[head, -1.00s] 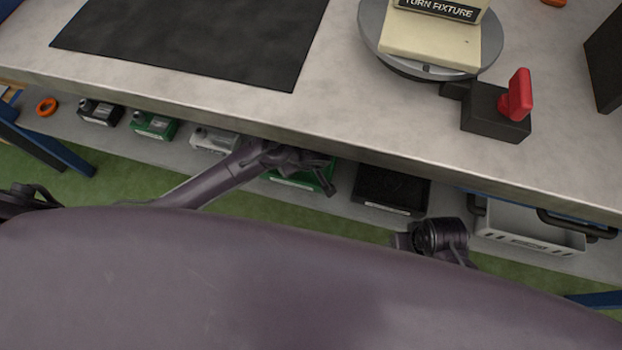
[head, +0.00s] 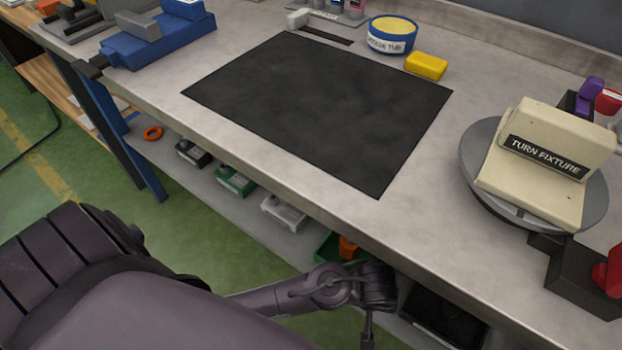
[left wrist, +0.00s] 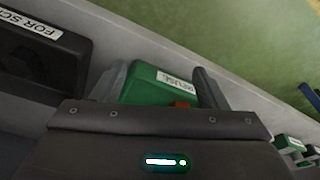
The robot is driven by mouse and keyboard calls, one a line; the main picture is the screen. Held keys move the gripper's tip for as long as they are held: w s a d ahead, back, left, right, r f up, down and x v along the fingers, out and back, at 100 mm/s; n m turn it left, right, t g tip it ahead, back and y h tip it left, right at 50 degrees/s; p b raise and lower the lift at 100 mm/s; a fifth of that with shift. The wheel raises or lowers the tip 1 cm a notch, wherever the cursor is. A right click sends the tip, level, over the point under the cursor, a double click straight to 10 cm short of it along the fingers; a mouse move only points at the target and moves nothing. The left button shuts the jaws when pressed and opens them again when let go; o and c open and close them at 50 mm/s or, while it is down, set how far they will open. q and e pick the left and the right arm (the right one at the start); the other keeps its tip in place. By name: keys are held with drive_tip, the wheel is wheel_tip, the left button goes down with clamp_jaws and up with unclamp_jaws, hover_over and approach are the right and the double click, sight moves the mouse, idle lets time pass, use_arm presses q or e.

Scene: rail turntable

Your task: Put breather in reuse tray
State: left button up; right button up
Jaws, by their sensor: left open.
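The green reuse tray (left wrist: 150,86) is on the low shelf, its white label partly readable in the left wrist view. In the head view the tray (head: 326,247) shows below the bench's front edge, partly hidden by my left arm. An orange part (head: 347,248) shows at the tray; its edge also shows in the left wrist view (left wrist: 182,104). I cannot tell whether it is the breather. My left gripper (left wrist: 160,76) is open, its fingers spread across the view of the tray, with nothing seen held between them. In the head view the gripper (head: 368,325) points down.
A black tray (left wrist: 38,62) labelled "FOR SC..." sits beside the green one. On the bench are a black mat (head: 320,110), a turn fixture (head: 540,165), a round tub (head: 392,36) and a yellow block (head: 427,66).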

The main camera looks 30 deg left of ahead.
use_arm(q)
drive_tip(key=s+a+f+m+g+h, duration=0.1)
drive_tip(key=s+a+m, duration=0.5)
drive_tip(key=a, duration=0.4)
drive_tip(key=shift+s+f+m, duration=0.15)
drive_tip(key=shift+s+m, duration=0.05)
drive_tip(key=shift+m, duration=0.5)
use_arm(e)
drive_tip(key=shift+s, duration=0.1)
drive_tip(key=shift+w+d, duration=0.1)
drive_tip(key=shift+w, duration=0.1)
